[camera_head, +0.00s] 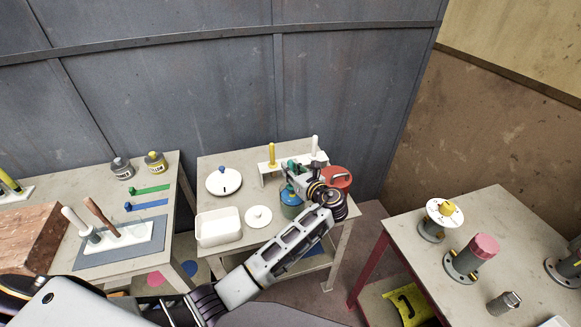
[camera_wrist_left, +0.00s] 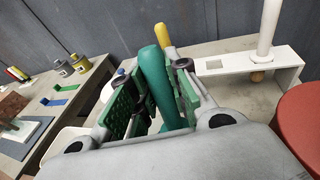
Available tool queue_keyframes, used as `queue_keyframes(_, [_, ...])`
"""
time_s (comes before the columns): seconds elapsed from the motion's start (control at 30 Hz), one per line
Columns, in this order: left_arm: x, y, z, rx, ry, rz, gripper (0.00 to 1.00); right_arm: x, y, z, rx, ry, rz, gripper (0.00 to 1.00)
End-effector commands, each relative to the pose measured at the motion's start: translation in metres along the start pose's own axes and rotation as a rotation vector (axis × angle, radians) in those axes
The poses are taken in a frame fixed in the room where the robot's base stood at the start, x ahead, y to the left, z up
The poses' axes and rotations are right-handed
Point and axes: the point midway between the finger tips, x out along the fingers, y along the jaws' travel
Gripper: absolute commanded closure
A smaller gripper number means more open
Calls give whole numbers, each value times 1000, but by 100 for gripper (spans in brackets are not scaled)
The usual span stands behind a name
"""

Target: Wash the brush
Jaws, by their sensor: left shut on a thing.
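My left gripper (camera_head: 297,170) is over the middle table and shut on a teal-green handle, which I take to be the brush (camera_wrist_left: 153,84). In the left wrist view the handle stands between the green finger pads (camera_wrist_left: 150,100), slightly tilted. Its lower end and bristles are hidden. A green can with a blue top (camera_head: 290,203) stands just below the gripper in the head view. I cannot tell whether the brush reaches into it. My right gripper is out of view.
A white rack (camera_head: 265,173) with yellow and white handles stands behind the gripper. A red can (camera_head: 341,174) is close on the right. A white tub (camera_head: 219,227), a round white lid (camera_head: 258,216) and a white dish (camera_head: 223,182) occupy the table's left. Other tables stand at both sides.

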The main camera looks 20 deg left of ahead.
Motion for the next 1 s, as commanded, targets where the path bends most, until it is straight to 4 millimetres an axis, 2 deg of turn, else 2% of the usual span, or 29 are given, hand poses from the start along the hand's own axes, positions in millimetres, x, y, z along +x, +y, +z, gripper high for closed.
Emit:
queue_keyframes(0.4, [0,0,-17,0,0,0,100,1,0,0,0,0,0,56])
queue_keyframes(1.0, [1,0,-20,-1,0,0,100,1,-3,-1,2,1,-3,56])
